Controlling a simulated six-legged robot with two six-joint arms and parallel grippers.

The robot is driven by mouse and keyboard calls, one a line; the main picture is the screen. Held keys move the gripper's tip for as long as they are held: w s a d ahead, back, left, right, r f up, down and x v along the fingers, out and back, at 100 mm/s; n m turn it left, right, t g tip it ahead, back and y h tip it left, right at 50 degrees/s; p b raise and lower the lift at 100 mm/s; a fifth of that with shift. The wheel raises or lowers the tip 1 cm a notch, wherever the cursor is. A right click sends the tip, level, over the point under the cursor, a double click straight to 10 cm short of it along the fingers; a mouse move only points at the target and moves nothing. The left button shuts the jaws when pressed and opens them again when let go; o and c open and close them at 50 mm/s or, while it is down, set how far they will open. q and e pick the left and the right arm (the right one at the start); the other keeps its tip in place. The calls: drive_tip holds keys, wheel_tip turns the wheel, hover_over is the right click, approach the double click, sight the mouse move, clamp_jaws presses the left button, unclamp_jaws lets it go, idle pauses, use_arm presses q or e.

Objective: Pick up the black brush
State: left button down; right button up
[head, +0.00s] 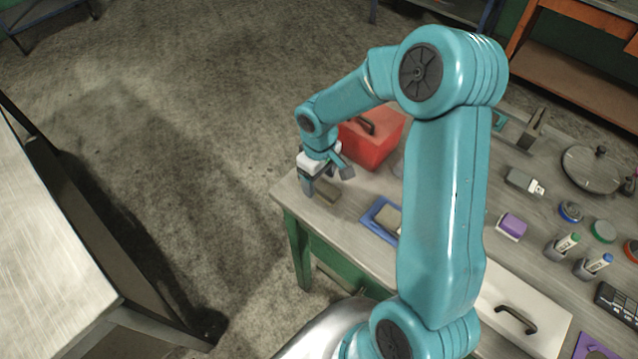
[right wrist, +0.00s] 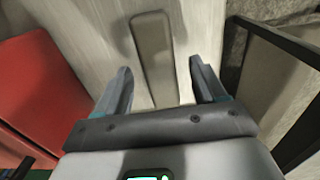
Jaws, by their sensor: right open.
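A long, flat grey-brown piece with rounded corners and a darker edge (right wrist: 152,38) lies on the table below my right gripper (right wrist: 160,74). It also shows in the head view (head: 327,191), near the table's corner. I cannot tell whether this is the black brush; it does not look black. My right gripper, also in the head view (head: 328,182), is open and points down. Its fingers are on either side of the piece in the wrist picture, with nothing held. I see no clearly black brush elsewhere. My left gripper is not in view.
A red box (head: 378,146) with a black handle stands close beside the right gripper. A blue-edged tray (head: 371,228) lies in front. Markers, a purple block (head: 511,225) and a round lidded pan (head: 590,170) are farther right. The table edge is near the left.

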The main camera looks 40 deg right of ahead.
sight(319, 182)
wheel_tip(319, 182, down, 2)
drive_tip(key=shift+f, duration=0.2)
drive_tip(key=c, duration=1.1)
drive_tip(key=shift+r, duration=0.1)
wheel_tip(319, 182, up, 20)
drive_tip(key=shift+b, duration=0.3)
drive_tip(key=shift+o, duration=0.8)
